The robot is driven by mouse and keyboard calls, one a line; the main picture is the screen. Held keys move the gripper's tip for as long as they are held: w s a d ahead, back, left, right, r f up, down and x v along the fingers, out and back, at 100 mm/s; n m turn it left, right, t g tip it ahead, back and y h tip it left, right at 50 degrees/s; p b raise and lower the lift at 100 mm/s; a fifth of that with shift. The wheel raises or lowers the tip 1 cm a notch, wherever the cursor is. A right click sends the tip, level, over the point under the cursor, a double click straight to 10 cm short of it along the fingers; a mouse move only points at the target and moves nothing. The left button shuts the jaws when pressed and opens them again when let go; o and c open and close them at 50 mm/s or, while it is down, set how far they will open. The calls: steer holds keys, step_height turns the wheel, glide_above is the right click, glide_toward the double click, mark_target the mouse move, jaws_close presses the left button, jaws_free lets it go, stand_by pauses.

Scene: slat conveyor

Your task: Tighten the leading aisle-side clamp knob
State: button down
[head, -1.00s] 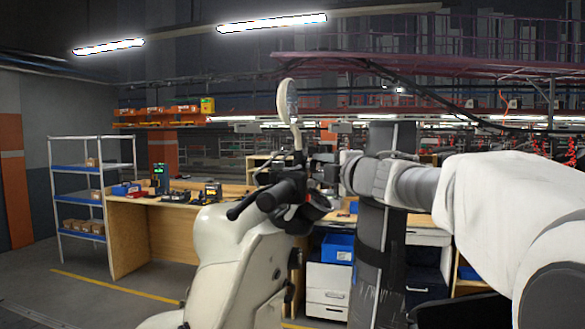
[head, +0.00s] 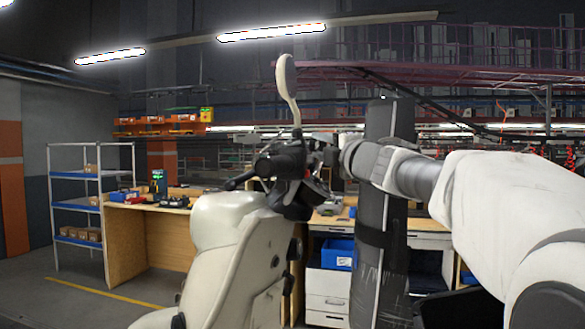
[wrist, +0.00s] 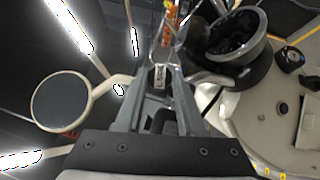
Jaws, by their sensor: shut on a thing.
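A cream scooter (head: 225,225) stands in front of me in the head view, with a round mirror (head: 286,78) on a bent stem. My gripper (head: 318,158) is at its dark handlebar (head: 280,165). In the wrist view the two grey fingers (wrist: 165,70) are close together and shut on a part by the handlebar, which they largely hide. The mirror (wrist: 61,101) shows left of the fingers, and a grey lever (wrist: 210,78) and dark round housing (wrist: 235,40) show to the right. I cannot make out a clamp knob in either view.
A wooden bench (head: 125,245) with tools and a blue-shelved rack (head: 65,205) stand behind at left. White drawers (head: 328,290) with a blue bin (head: 338,252) are behind the scooter. Open floor with a yellow line (head: 105,291) lies at left.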

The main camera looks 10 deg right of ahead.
steer(key=shift+w+f+n+t+y+b, duration=0.1)
steer(key=shift+f+n+t+y+b, duration=0.35)
steer(key=shift+b, duration=1.85)
steer(key=shift+f+n+t+y+b, duration=0.1)
steer(key=shift+n+t+y+b, duration=0.3)
steer(key=shift+n+y+b, duration=1.25)
steer(key=shift+w+f+n+t+h+b, duration=0.15)
steer(key=shift+n+t+b, duration=0.35)
steer(key=shift+b, duration=2.4)
steer(key=n+y+b, duration=0.2)
steer(key=n+b, duration=0.1)
steer(key=shift+d+y+b, duration=0.1)
steer(key=shift+y+b, duration=0.15)
steer(key=shift+b, duration=0.1)
steer(key=shift+w+r+n+y+b, duration=0.1)
steer(key=shift+n+y+b, duration=0.65)
steer(key=shift+n+y, duration=0.8)
steer(key=shift+r+n+g+y, duration=0.1)
steer(key=shift+n+g+y, duration=0.2)
steer(key=shift+n, duration=0.25)
steer(key=c, duration=0.5)
jaws_free()
steer(key=b+v, duration=0.4)
steer(key=v, duration=1.3)
steer(key=shift+d+f+b, duration=0.1)
steer(key=shift+f+b, duration=0.1)
steer(key=shift+b, duration=0.1)
